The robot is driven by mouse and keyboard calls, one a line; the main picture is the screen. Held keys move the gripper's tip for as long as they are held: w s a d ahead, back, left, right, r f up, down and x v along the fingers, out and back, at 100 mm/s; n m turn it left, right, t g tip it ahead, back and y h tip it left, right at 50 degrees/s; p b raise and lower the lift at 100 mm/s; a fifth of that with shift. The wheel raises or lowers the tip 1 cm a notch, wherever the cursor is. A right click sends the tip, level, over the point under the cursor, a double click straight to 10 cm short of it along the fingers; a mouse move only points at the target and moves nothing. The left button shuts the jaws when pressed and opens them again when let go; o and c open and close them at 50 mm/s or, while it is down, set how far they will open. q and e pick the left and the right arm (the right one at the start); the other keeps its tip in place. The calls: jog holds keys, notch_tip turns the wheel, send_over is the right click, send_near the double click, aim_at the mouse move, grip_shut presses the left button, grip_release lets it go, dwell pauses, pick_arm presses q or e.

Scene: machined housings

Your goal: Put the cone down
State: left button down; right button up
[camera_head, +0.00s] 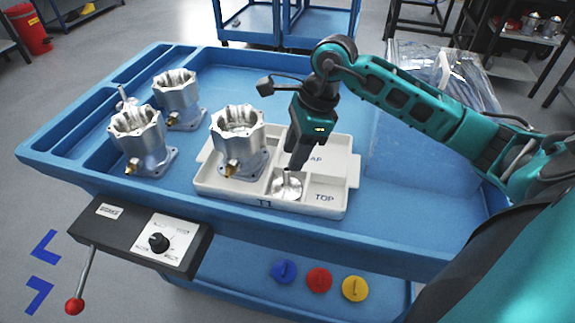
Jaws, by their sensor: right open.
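A small shiny metal part, seemingly the cone (287,190), sits in the front middle compartment of the white tray (228,192), left of the compartment marked "TOP". My right gripper (295,166) points down just above it, open. The fingertips overlap the part's upper end in this view, so I cannot tell whether they touch it. The arm comes in from the right. My left gripper is not in view.
A silver housing (238,143) stands in the tray's left part, close to my gripper. Two more housings (140,140) (178,98) stand on the blue cart (360,230) to the left. The tray's "TOP" compartment looks empty. A control box (137,232) is at the front.

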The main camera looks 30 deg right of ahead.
jog(key=v, duration=0.4)
jog(key=shift+d+r, duration=0.1)
jog(key=shift+r, duration=0.3)
